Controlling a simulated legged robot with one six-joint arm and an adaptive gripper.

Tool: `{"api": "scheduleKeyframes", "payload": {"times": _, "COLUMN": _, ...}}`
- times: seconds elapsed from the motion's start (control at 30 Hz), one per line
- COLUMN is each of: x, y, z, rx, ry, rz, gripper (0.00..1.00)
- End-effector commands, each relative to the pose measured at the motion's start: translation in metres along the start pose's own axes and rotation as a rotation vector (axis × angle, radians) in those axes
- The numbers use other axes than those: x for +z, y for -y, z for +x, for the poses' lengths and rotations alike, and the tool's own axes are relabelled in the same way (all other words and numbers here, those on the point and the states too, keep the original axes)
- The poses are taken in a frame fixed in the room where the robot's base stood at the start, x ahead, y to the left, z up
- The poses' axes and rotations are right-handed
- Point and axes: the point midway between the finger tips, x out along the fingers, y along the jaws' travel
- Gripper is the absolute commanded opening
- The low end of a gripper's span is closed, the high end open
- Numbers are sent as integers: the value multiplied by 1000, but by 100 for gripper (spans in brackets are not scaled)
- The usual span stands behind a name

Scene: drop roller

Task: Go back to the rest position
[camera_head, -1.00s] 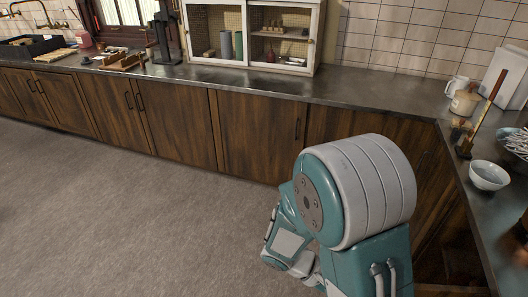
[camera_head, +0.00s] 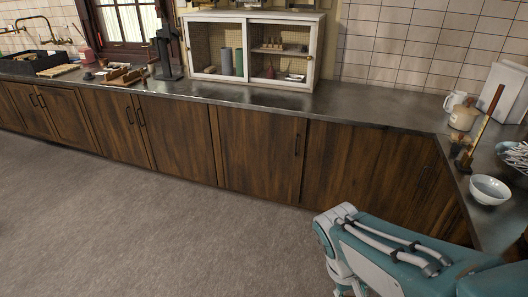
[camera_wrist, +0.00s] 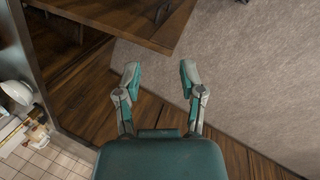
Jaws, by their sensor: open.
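My gripper (camera_wrist: 160,78) is open and empty in the wrist view. Its two grey and teal fingers are spread apart, with wooden cabinet fronts and the floor behind them. In the head view my teal and white arm is at the lower right, in front of the cabinets, and the fingertips do not show there.
A dark counter (camera_head: 380,108) on wooden cabinets (camera_head: 262,150) runs along the back and turns down the right side. A white bowl (camera_head: 489,189), a wooden-handled tool (camera_head: 473,140) and a white display case (camera_head: 252,45) stand on it. The grey floor (camera_head: 120,220) is clear.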

Motion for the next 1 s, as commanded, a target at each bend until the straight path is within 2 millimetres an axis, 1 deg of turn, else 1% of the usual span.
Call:
{"api": "scheduleKeyframes", "payload": {"times": 0.03, "x": 2, "y": -1, "z": -7, "rx": -21, "ry": -38, "rz": 22, "gripper": 51}}
{"api": "scheduleKeyframes", "payload": {"times": 0.6, "x": 22, "y": -7, "z": -84, "rx": -221, "ry": -467, "rz": 204, "gripper": 51}}
{"api": "scheduleKeyframes", "payload": {"times": 0.7, "x": 25, "y": -8, "z": -93, "rx": -239, "ry": -521, "rz": 221, "gripper": 51}}
{"api": "scheduleKeyframes", "payload": {"times": 0.8, "x": 27, "y": -8, "z": -98, "rx": -248, "ry": -550, "rz": 231, "gripper": 51}}
{"api": "scheduleKeyframes", "payload": {"times": 1.0, "x": 27, "y": -8, "z": -99, "rx": -251, "ry": -556, "rz": 232, "gripper": 51}}
